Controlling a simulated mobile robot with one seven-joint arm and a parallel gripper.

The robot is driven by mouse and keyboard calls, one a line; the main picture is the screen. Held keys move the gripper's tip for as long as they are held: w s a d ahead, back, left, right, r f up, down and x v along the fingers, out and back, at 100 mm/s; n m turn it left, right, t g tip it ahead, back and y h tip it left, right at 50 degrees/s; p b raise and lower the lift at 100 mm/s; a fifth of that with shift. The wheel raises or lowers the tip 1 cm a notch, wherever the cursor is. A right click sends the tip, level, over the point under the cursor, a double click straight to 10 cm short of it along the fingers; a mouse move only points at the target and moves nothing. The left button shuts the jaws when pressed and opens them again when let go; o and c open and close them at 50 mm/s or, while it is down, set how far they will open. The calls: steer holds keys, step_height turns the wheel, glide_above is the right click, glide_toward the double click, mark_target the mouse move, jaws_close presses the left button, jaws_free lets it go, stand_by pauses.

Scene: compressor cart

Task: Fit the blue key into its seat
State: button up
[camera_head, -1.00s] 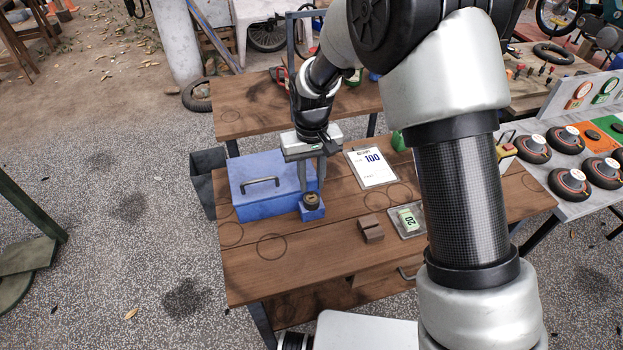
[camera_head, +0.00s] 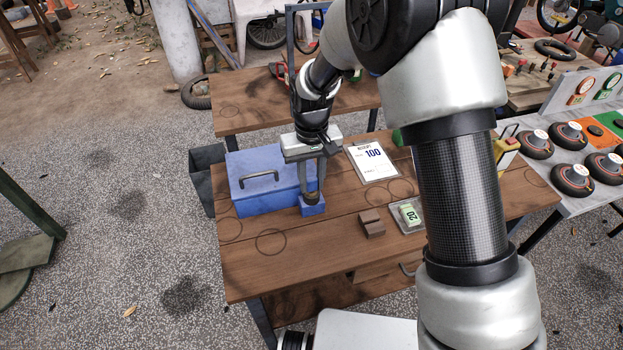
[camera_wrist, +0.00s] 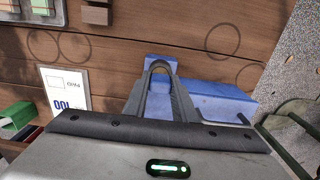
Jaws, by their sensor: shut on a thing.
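A small blue block (camera_head: 313,209) stands on the wooden table beside the near right corner of a blue toolbox (camera_head: 262,198).
The toolbox, with its grey handle, stands close to my gripper's left. A white "100" card (camera_head: 373,163) lies to the right. A brown block (camera_head: 371,223) and a tray with a green "20" item (camera_head: 409,214) lie nearer. The table's front left is clear.

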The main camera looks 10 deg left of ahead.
mark_target(312, 178)
steer(key=shift+f+b, duration=0.3)
steer(key=shift+f, duration=0.15)
steer(key=o, duration=1.1)
steer(key=shift+r, duration=0.1)
step_height(312, 178, up, 17)
steer(key=shift+r, duration=0.2)
